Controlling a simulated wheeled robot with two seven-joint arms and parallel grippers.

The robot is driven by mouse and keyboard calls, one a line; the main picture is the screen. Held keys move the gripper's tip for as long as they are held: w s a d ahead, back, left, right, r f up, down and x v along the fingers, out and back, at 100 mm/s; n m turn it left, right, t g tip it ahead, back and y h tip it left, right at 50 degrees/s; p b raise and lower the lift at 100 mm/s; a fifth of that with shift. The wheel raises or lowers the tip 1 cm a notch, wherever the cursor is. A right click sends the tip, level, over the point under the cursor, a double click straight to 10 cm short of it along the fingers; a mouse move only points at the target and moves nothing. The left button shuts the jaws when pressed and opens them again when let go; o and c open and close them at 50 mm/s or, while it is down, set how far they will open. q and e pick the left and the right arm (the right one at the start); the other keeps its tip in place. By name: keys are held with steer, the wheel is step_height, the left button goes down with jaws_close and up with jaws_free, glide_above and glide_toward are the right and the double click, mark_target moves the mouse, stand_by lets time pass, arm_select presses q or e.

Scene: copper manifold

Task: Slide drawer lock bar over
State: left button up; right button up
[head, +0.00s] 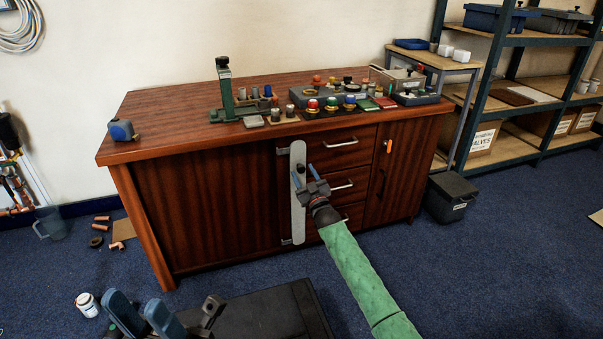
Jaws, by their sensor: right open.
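The drawer lock bar (298,220) is a long, light grey upright strip with rounded ends. It stands in front of the left edge of the drawer stack on the wooden cabinet, with small metal brackets near its top and bottom. My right gripper (304,173) is open at the upper part of the bar, its blue fingers pointing up and left toward it. A small dark knob on the bar shows near the fingers; I cannot tell whether they touch it. My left gripper (143,312) is low at the bottom left, away from the bar, its blue fingers apart.
The drawers have metal handles (341,143). The cabinet top (170,100) carries a green stand (226,90), coloured knobs and trays. A black bin (449,197) stands right of the cabinet. Pipe pieces (97,241) and a white jar (87,304) lie on the floor at left.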

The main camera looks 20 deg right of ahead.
steer(key=shift+x, duration=1.2)
steer(key=shift+a, duration=0.1)
jaws_close()
